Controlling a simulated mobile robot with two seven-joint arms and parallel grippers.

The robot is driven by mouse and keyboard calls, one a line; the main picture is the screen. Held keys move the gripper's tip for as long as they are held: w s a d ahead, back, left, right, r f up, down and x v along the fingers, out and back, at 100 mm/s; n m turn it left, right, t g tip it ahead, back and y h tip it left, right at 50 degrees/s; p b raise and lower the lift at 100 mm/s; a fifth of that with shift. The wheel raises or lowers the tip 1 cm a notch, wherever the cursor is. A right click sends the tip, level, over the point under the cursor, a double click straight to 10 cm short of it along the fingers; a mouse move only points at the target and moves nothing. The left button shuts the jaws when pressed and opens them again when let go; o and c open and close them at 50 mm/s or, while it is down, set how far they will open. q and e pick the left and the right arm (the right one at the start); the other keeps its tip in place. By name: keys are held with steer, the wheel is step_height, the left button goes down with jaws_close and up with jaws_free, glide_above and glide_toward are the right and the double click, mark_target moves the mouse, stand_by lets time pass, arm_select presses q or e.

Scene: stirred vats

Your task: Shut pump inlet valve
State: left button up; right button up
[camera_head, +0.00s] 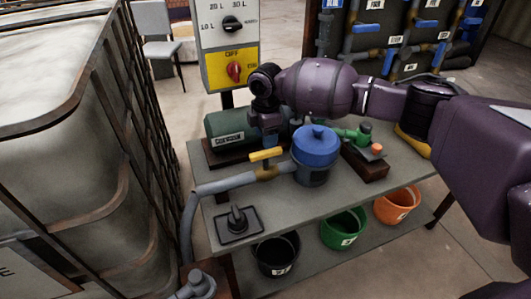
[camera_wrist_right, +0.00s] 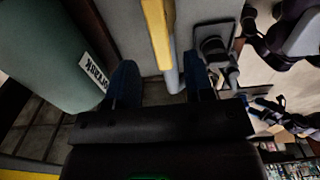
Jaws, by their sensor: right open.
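The valve has a yellow lever (camera_head: 266,154) over a brass body (camera_head: 266,174) on the grey inlet pipe (camera_head: 228,184). The lever lies roughly in line with the pipe. The pipe joins a blue-lidded pot (camera_head: 316,150). My right gripper (camera_head: 268,138) points down just behind and above the lever in the head view; its fingertips are hard to make out there. In the right wrist view my right gripper (camera_wrist_right: 160,78) is open, and the yellow lever (camera_wrist_right: 158,32) shows beyond and between its two fingers, with nothing gripped. My left gripper does not clearly show.
A green pump motor (camera_head: 225,123) stands behind the valve. A control panel (camera_head: 230,45) with a red knob rises behind it. A black fitting on a square plate (camera_head: 237,222) sits at the table's front left. A caged tank (camera_head: 75,150) fills the left. Buckets stand below.

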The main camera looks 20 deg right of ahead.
mark_target(266, 151)
step_height(266, 151, down, 6)
steer(key=shift+r+b, duration=0.25)
steer(key=shift+b, duration=0.1)
steer(key=shift+f, duration=0.45)
steer(key=shift+c, duration=0.2)
